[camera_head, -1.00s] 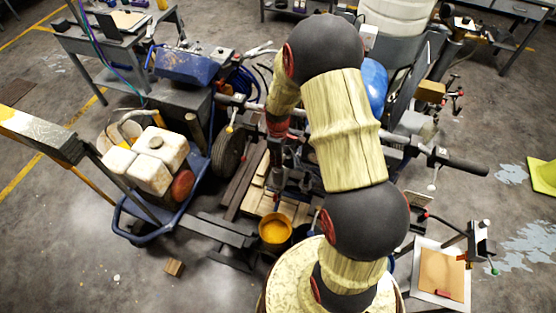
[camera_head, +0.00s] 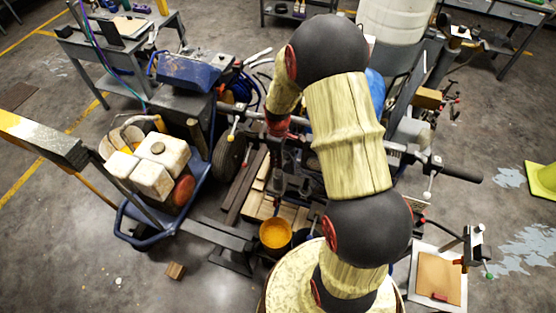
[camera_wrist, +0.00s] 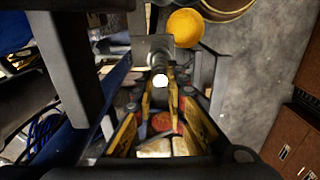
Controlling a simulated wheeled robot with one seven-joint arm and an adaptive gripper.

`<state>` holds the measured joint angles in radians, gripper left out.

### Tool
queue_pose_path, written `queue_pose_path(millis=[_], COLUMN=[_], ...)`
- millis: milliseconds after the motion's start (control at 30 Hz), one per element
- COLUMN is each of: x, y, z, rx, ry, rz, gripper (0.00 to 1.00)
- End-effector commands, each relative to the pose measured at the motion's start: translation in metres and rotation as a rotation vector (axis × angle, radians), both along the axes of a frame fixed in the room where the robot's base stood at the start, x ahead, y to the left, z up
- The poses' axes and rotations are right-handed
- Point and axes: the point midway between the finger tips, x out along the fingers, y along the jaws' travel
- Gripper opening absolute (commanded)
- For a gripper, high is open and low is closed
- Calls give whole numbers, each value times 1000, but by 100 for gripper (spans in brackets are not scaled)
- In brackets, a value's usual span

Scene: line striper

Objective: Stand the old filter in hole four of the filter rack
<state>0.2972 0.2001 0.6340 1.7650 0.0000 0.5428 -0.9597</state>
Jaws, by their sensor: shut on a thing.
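My gripper shows in the wrist view (camera_wrist: 160,92), its yellow-edged fingers closing in from both sides. They are shut on a small dark piece with a bright white round end, seemingly the old filter (camera_wrist: 160,80). In the head view my gripper (camera_head: 289,172) hangs below my wrist, over the striper's frame, and is small and partly lost among dark parts. The filter cannot be made out there. I cannot surely pick out the filter rack or its hole four in either view.
A bucket of yellow paint (camera_head: 275,233) stands just in front of the gripper area, beside wooden slats (camera_head: 262,198). A white jug (camera_head: 152,176) sits on the blue-framed cart at left. The handlebar (camera_head: 455,171) crosses at right.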

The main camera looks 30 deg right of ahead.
Motion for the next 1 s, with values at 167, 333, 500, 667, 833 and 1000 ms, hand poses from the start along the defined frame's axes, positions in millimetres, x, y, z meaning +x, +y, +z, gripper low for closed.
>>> queue_pose_path(millis=[167, 333, 500, 667, 833, 1000], x=[0, 0, 0, 0, 0, 0], y=[0, 0, 0, 0, 0, 0], z=[10, 17, 25, 32, 40, 47], rx=[0, 0, -1, -1, 0, 0], ry=[0, 0, -1, -1, 0, 0], rz=[0, 0, 0, 0, 0, 0], gripper=[0, 0, 0, 0, 0, 0])
